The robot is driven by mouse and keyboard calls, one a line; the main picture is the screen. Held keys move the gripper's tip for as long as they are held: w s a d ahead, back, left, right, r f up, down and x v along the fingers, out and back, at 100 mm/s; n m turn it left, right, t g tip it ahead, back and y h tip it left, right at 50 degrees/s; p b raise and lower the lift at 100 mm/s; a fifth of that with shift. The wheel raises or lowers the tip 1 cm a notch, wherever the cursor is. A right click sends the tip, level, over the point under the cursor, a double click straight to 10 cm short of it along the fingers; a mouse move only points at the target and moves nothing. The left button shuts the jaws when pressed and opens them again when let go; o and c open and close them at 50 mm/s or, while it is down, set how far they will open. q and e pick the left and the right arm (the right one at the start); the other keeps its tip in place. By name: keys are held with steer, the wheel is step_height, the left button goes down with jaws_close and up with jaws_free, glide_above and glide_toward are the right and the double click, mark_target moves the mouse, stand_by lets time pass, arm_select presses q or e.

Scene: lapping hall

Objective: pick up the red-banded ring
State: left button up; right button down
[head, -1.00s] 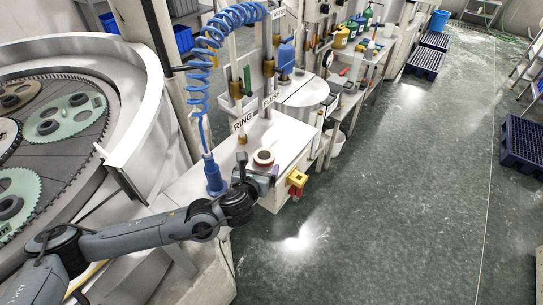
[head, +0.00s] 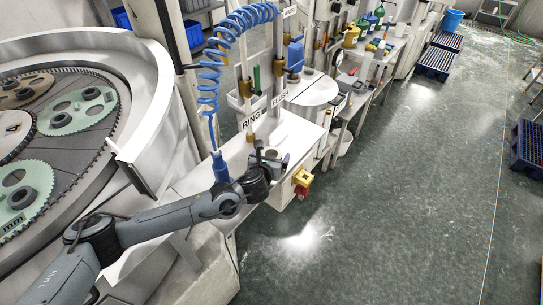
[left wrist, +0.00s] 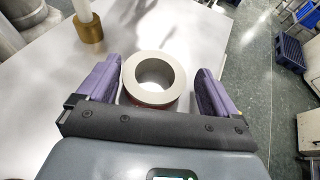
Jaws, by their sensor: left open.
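The red-banded ring (left wrist: 153,98) stands on the pale bench top in the left wrist view, its round grey top face and open hole facing up. A strip of its red band shows low on its side. My left gripper (left wrist: 157,72) is open, with one purple-grey finger on each side of the ring and a gap to each. In the head view my left gripper (head: 272,160) is over the bench's near part and mostly hides the ring. My right gripper is in neither view.
The bench (head: 292,135) carries RING and FLUSH labels. A blue coiled hose (head: 208,75) hangs beside my left arm. A yellow box with a red button (head: 302,181) is on the bench's front. A brass-based post (left wrist: 89,30) stands behind the ring. The lapping machine (head: 75,100) is at left.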

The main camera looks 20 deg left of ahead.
arm_select(q)
steer(key=c, duration=1.1)
steer(key=shift+r, duration=0.1)
steer(key=shift+c, duration=0.6)
steer(key=shift+r, duration=0.1)
